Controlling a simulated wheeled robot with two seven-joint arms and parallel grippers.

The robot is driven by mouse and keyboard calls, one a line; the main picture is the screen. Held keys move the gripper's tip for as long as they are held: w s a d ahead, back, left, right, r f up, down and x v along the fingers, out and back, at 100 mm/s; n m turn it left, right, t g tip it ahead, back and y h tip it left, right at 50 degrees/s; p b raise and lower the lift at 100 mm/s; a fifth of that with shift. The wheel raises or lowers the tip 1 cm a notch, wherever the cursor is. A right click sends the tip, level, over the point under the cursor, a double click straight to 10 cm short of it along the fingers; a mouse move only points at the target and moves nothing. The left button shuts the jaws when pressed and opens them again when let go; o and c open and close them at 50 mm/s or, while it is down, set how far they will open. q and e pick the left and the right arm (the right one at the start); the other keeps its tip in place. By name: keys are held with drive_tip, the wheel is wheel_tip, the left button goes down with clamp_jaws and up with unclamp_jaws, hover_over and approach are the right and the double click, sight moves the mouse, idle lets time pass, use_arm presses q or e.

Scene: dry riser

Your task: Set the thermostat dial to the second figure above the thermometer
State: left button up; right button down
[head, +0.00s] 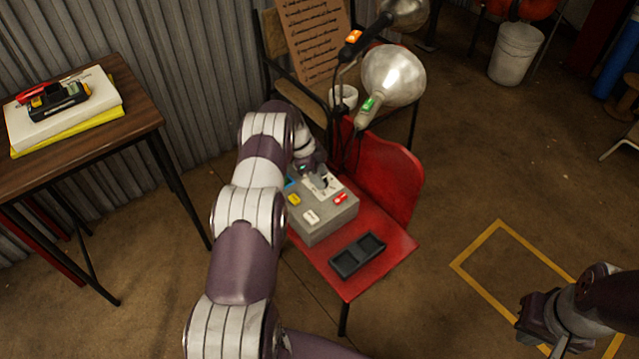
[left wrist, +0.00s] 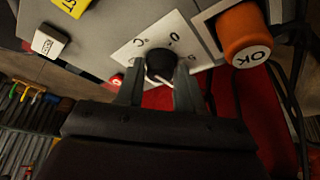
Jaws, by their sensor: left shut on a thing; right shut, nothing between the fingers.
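The thermostat dial (left wrist: 160,62) is a round black knob on a white plate (left wrist: 133,52) with few dark marks, including a C and zeros; its other figures are hidden or unreadable. The plate also shows in the head view (head: 325,186), on top of a grey box (head: 318,225). My left gripper (left wrist: 159,82) is shut on the dial, with a finger on either side; the head view shows it over the plate (head: 318,173). A pale line shows at the knob's near edge. I cannot make out a thermometer or its reading. My right gripper (head: 527,325) is shut and empty above the floor.
The box stands on a red chair (head: 392,262) beside a black tray (head: 357,254). It carries yellow (head: 293,200), white (head: 311,216) and red (head: 341,199) parts. Lamps (head: 392,75) and cables stand close behind.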

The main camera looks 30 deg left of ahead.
use_arm(q)
drive_tip(key=m+g+b, duration=0.1)
drive_tip(key=m+b, duration=0.1)
drive_tip(key=b, duration=0.1)
drive_tip(key=m+b, duration=0.2)
drive_tip(key=shift+w+d+f+m+g+b, duration=0.1)
drive_tip(key=shift+w+f+m+g+b, duration=0.05)
drive_tip(key=shift+f+m+g+b, duration=0.2)
drive_tip(key=shift+r+m+g+b, duration=0.15)
drive_tip(key=shift+m+g+b, duration=0.3)
drive_tip(key=shift+m+b, duration=0.4)
drive_tip(key=o, duration=1)
drive_tip(key=shift+r, duration=0.1)
drive_tip(key=shift+r, duration=0.15)
